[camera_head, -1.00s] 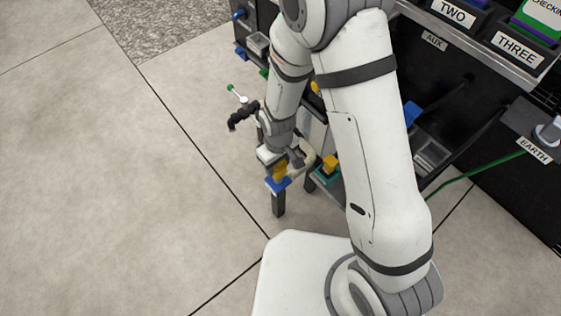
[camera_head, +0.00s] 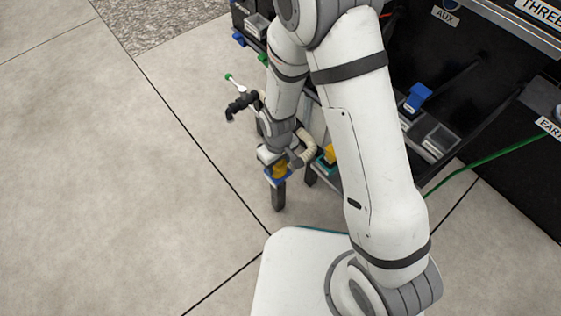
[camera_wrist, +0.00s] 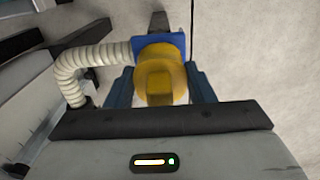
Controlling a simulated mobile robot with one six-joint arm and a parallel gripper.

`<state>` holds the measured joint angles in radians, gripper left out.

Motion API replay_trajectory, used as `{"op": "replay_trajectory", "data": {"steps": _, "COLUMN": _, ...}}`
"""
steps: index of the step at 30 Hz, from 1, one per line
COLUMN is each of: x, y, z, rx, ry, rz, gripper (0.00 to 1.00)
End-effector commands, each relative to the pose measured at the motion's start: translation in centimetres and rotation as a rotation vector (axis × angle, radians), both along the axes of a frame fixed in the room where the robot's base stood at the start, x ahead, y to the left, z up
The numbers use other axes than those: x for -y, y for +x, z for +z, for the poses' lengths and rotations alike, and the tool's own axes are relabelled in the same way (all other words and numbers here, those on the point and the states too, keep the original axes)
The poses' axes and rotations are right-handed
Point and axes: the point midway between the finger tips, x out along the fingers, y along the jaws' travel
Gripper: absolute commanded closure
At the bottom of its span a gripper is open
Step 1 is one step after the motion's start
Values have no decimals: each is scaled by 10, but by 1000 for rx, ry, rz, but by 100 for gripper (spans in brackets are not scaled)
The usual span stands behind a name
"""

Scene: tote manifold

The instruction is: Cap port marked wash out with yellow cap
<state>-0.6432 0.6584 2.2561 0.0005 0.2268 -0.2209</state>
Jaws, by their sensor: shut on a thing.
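My gripper (camera_head: 275,164) is shut on a yellow cap (camera_wrist: 160,76); the cap also shows in the head view (camera_head: 281,170). In the wrist view, the two dark blue fingers of my gripper (camera_wrist: 160,90) stand on either side of the cap. A blue port fitting (camera_wrist: 177,42) lies directly beyond the cap, with a cream ribbed hose (camera_wrist: 92,57) at its left. No wash out marking is readable.
Another yellow piece (camera_head: 330,153) sits close right of the hose. A black valve with a green-tipped lever (camera_head: 240,100) is at the left. A dark rack with bins (camera_head: 440,138) and a green cable (camera_head: 480,168) fill the right. Floor at left is clear.

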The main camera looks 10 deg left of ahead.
Motion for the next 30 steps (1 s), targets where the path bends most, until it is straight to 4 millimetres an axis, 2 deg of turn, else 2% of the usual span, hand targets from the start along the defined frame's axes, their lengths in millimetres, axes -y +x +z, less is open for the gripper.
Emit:
{"op": "replay_trajectory", "data": {"steps": 4, "x": 0, "y": 0, "z": 1, "rx": 1, "ry": 1, "rz": 0, "gripper": 77}}
{"op": "replay_trajectory", "data": {"steps": 5, "x": 0, "y": 0, "z": 1, "rx": 1, "ry": 1, "rz": 0, "gripper": 51}}
{"op": "replay_trajectory", "data": {"steps": 14, "x": 0, "y": 0, "z": 1, "rx": 0, "ry": 0, "rz": 1, "gripper": 26}}
{"op": "replay_trajectory", "data": {"steps": 23, "x": -1, "y": 0, "z": 6, "rx": 1, "ry": 1, "rz": 1, "gripper": 26}}
{"op": "replay_trajectory", "data": {"steps": 30, "x": -1, "y": 0, "z": 47, "rx": 3, "ry": 2, "rz": 1, "gripper": 26}}
